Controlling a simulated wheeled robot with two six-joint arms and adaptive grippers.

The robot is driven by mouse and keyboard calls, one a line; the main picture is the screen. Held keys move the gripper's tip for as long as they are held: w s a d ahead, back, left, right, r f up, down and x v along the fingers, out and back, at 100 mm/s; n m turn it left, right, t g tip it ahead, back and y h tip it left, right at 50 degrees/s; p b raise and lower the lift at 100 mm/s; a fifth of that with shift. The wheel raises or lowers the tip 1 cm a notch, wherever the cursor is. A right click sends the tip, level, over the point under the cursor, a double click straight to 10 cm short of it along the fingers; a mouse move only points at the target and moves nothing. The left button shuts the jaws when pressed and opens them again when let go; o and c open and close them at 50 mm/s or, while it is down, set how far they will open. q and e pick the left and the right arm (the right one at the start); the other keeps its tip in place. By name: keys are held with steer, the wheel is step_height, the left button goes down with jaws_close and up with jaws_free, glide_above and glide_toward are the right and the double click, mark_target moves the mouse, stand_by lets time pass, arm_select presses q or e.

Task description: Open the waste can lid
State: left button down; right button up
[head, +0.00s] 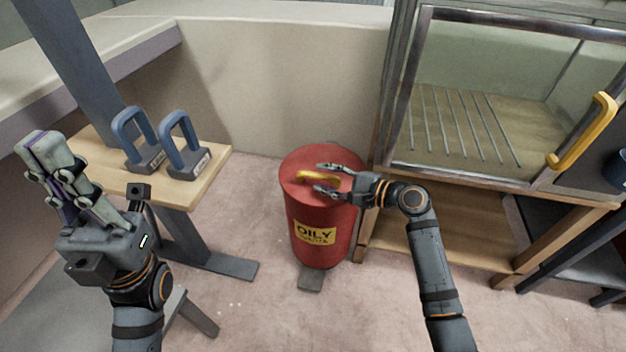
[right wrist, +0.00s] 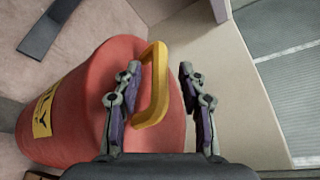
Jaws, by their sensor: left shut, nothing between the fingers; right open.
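The red waste can (head: 318,222) stands on the floor in the middle of the head view, with a yellow "OILY" label on its front. Its lid (head: 300,163) looks closed and carries a yellow handle (head: 312,178). My right gripper (head: 318,178) is open at the lid, its fingers on either side of the handle in the head view. In the right wrist view the handle (right wrist: 152,85) shows near the left finger and partly between the open fingers (right wrist: 158,85); I cannot tell whether they touch. My left gripper (head: 48,165) is shut and empty at the far left, pointing up.
A wooden bench (head: 205,178) at the left holds two grey blocks with blue handles (head: 145,155) (head: 187,158). A glass-fronted cabinet (head: 480,100) with a yellow handle (head: 585,135) stands right of the can. A small pedal-like plate (head: 311,279) lies at the can's foot.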

steer(key=shift+b+x, duration=0.5)
steer(key=shift+x, duration=1.5)
steer(key=shift+c, duration=0.4)
jaws_close()
